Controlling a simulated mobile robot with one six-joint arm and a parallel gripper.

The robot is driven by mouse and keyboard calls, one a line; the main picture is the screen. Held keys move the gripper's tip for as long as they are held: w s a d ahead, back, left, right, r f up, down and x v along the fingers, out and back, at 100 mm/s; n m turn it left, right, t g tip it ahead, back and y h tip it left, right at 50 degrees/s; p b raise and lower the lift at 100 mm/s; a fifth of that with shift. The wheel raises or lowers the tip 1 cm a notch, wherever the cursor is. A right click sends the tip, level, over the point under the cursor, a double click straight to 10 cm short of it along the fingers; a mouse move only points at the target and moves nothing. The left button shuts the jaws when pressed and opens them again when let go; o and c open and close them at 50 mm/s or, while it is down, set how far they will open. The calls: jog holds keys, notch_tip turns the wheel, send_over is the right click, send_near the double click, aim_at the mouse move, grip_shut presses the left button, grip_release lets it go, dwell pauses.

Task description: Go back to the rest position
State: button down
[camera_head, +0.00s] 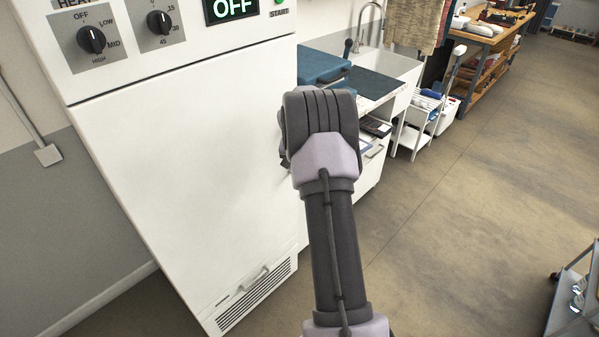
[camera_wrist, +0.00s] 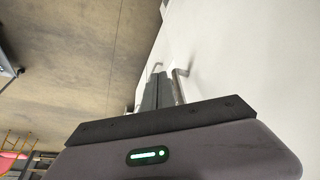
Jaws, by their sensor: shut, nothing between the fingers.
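In the wrist view my gripper (camera_wrist: 158,76) is shut and empty. Its fingers point toward a white panel with a metal handle (camera_wrist: 180,84). The handle appears close beside the fingers; I cannot tell whether they touch. In the head view my arm reaches up the middle of the picture and hides the gripper. The tall white cabinet (camera_head: 190,130) stands to the arm's left, with its door looking closed. Its display (camera_head: 231,9) reads OFF, and two black dials sit left of it.
A white counter with a blue item (camera_head: 323,66) and a sink (camera_head: 385,66) stands behind the arm. A white cart (camera_head: 416,125) and a wooden workbench (camera_head: 480,62) stand farther back. A grey cart (camera_head: 575,295) is at the lower right. The floor (camera_head: 470,210) between is clear.

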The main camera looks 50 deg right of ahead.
jog(key=s+a+r+n+t+y+b, duration=0.1)
jog(key=s+a+r, duration=0.1)
jog(key=a+r, duration=0.85)
jog(key=s+a+r+n+t+b, duration=0.1)
jog(key=s+a+r+n, duration=0.1)
jog(key=a+r, duration=0.8)
jog(key=s+a+n+t+y+b, duration=0.1)
jog(key=s+a, duration=0.4)
jog(key=a, duration=0.4)
jog(key=s+a+n+y, duration=0.1)
jog(key=s+a, duration=0.4)
jog(key=a, duration=0.3)
jog(key=s+a+f+n+y+b, duration=0.1)
jog(key=s+a+f+y, duration=0.1)
jog(key=s+a, duration=0.7)
jog(key=s, duration=0.3)
jog(key=shift+s+a+f+n, duration=0.15)
jog(key=shift+a+f+n, duration=0.1)
jog(key=shift+n, duration=0.15)
jog(key=shift+d, duration=0.1)
